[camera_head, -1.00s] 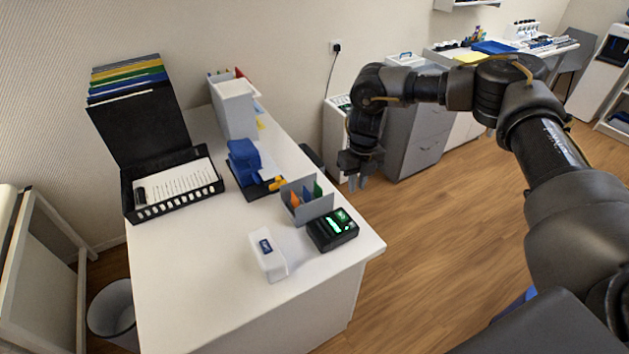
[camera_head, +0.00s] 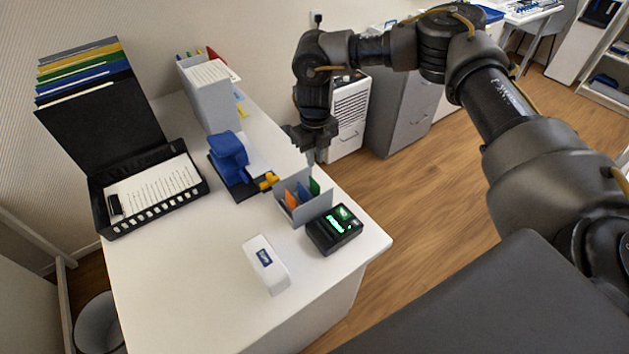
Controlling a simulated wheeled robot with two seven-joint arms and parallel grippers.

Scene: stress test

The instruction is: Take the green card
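The green card (camera_head: 314,186) stands upright in a small grey holder (camera_head: 304,213) near the right edge of the white desk. An orange card (camera_head: 291,199) and a blue card (camera_head: 303,191) stand in the same holder, to the left of the green one. My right gripper (camera_head: 311,158) points down just above and behind the green card, apart from it as far as I can see. Its fingers are small and seen edge-on, so their opening is unclear. No card shows in it. My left gripper is not in view.
A black device with a green screen (camera_head: 335,230) stands right by the holder. A white box (camera_head: 266,264), a blue hole punch (camera_head: 229,152), a black paper tray (camera_head: 150,216) and a grey file box (camera_head: 209,101) are on the desk (camera_head: 190,290). The desk's front is clear.

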